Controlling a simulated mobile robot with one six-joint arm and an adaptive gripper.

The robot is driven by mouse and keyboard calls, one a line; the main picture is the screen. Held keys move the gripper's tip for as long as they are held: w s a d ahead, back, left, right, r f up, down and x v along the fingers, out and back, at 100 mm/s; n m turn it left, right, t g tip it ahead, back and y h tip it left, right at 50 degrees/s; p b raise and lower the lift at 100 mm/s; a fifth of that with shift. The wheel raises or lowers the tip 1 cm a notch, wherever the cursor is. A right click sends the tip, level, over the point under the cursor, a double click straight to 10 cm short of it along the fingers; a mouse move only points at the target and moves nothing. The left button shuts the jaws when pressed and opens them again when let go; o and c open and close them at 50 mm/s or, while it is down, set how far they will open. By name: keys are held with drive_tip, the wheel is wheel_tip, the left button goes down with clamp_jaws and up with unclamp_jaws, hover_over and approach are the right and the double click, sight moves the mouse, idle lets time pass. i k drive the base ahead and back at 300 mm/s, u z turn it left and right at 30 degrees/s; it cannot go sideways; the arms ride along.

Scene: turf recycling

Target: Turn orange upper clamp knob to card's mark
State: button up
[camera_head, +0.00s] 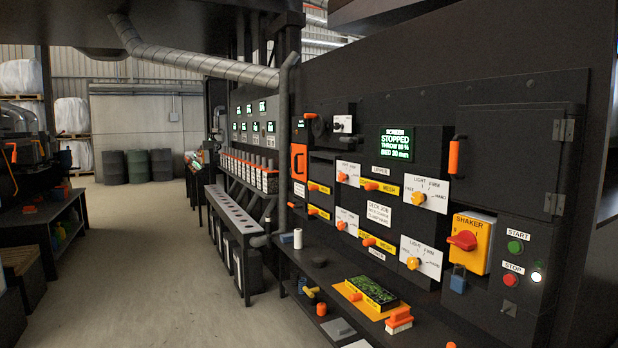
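On the dark panel, the upper row has an orange-yellow knob (418,198) on a white dial plate (428,189) lettered LIGHT, FIRM and HARD. A smaller orange knob (342,177) sits on another white plate further left in that row. Which way either points is too small to tell. Below the upper row is a white card (380,213) headed DECK JOB; its smaller lines are unreadable. The lower row has similar plates, with an orange-yellow knob (413,263) and an orange knob (341,225). My gripper is not in view.
A green screen (396,144) reads STOPPED. A yellow SHAKER switch (472,243) with a red handle, a blue padlock (458,279) and start (515,247) and stop (510,280) buttons are at right. A shelf (300,268) below carries loose items. The floor at left is clear.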

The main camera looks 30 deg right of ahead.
sight(342, 176)
drive_tip(key=u, duration=0.05)
drive_tip(key=i, duration=0.75)
drive_tip(key=z, duration=0.6)
drive_tip(key=i, duration=0.8)
drive_tip(key=z, duration=0.6)
drive_tip(key=k, duration=0.95)
drive_tip(key=z, duration=0.15)
drive_tip(key=i, duration=0.6)
drive_tip(key=u, duration=0.05)
